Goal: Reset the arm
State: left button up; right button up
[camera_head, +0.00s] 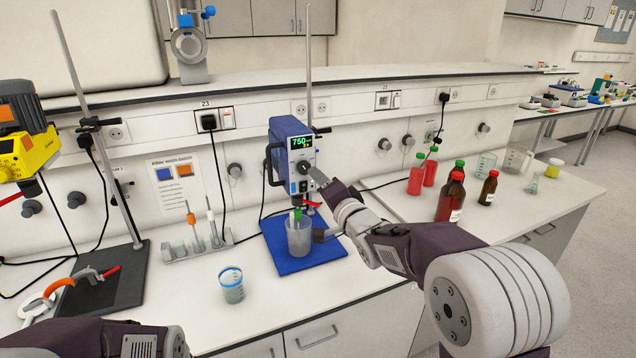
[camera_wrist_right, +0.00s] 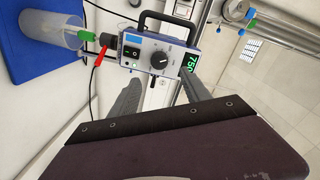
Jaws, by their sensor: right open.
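My right gripper (camera_head: 316,205) is open and empty in front of the blue stirrer (camera_head: 291,160). Its two fingers stand apart in the right wrist view (camera_wrist_right: 160,80), with the stirrer (camera_wrist_right: 157,55) beyond them. I cannot tell whether a finger touches the stirrer or the beaker. The stirrer's display reads 750. The clear beaker (camera_head: 299,240) with a green-topped item stands on the blue base (camera_head: 275,258) below the stirrer. Part of my left arm shows at the lower left of the head view, but its gripper is out of view.
A blue-rimmed cup (camera_head: 231,285) stands on the white counter (camera_head: 180,305). A rack (camera_head: 196,248) with pipette-like tools is behind it. Red bottles (camera_head: 416,178) and brown bottles (camera_head: 451,198) stand to the right. A black stand base (camera_head: 100,280) is at left. The front counter has free room.

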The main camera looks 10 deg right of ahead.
jog(key=s+d+f+n+g+h, duration=0.15)
jog(key=s+d+f+g, duration=0.25)
jog(key=s+f, duration=0.4)
jog(key=s+d+f+g+h, duration=0.35)
jog(key=s+f, duration=0.25)
jog(key=f, duration=0.4)
jog(key=s+f+n+g, duration=0.4)
jog(key=s+f, duration=0.1)
jog(key=s, duration=0.4)
jog(key=s+f+n+g, duration=0.4)
jog(key=s+f, duration=0.1)
jog(key=s, duration=0.4)
jog(key=shift+s+f+y, duration=0.2)
jog(key=shift+s+y, duration=0.1)
jog(key=shift+s, duration=0.1)
